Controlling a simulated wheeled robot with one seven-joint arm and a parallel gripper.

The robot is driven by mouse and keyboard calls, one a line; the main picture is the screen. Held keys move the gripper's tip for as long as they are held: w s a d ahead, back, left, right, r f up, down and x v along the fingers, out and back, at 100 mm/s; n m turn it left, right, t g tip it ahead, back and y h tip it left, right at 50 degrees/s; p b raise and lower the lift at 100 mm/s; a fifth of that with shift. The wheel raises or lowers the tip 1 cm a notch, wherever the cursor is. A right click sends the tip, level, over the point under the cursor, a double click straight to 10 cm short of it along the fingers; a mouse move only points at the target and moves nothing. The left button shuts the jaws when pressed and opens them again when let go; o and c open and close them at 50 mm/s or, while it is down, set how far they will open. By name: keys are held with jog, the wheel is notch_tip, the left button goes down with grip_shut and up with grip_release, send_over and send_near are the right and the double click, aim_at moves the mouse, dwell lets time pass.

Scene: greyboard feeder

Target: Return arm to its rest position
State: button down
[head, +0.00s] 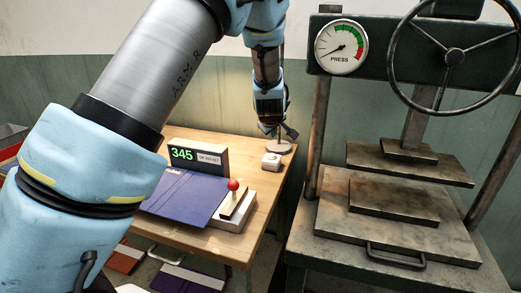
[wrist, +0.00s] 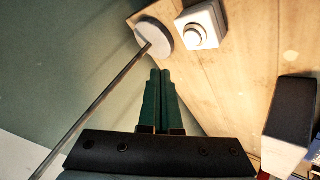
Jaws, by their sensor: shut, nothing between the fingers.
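My gripper (wrist: 160,100) is shut and empty, its two dark green fingers side by side in the wrist view. In the head view my gripper (head: 281,131) is at the far right corner of the wooden table (head: 262,198), near a round disc base (head: 279,148) with a thin rod. In the wrist view the disc base (wrist: 155,37) and rod (wrist: 105,95) lie beyond and left of the fingers. A white block with a round button (wrist: 199,27) stands beside the disc; it also shows in the head view (head: 271,161).
A display reading 345 (head: 197,156), a blue-purple board (head: 185,196) and a red-knobbed lever (head: 233,185) are on the table. A press with a gauge (head: 341,47), handwheel (head: 453,56) and plates (head: 394,201) stands right. More boards (head: 188,280) are below the table.

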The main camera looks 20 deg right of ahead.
jog(key=shift+a, duration=0.1)
jog(key=s+a+r+m+g+y, duration=0.1)
jog(key=a, duration=1.2)
jog(key=s+a+r+g+y, duration=0.1)
jog(key=a+y, duration=0.1)
jog(key=a, duration=1)
jog(key=s+a+m+g+y, duration=0.1)
jog(key=s+a+m+g, duration=0.2)
jog(key=s+a, duration=1.3)
jog(key=a+g, duration=0.1)
jog(key=a, duration=0.2)
jog(key=shift+s+y, duration=0.25)
jog(key=shift+y, duration=0.05)
jog(key=shift+a+r, duration=0.1)
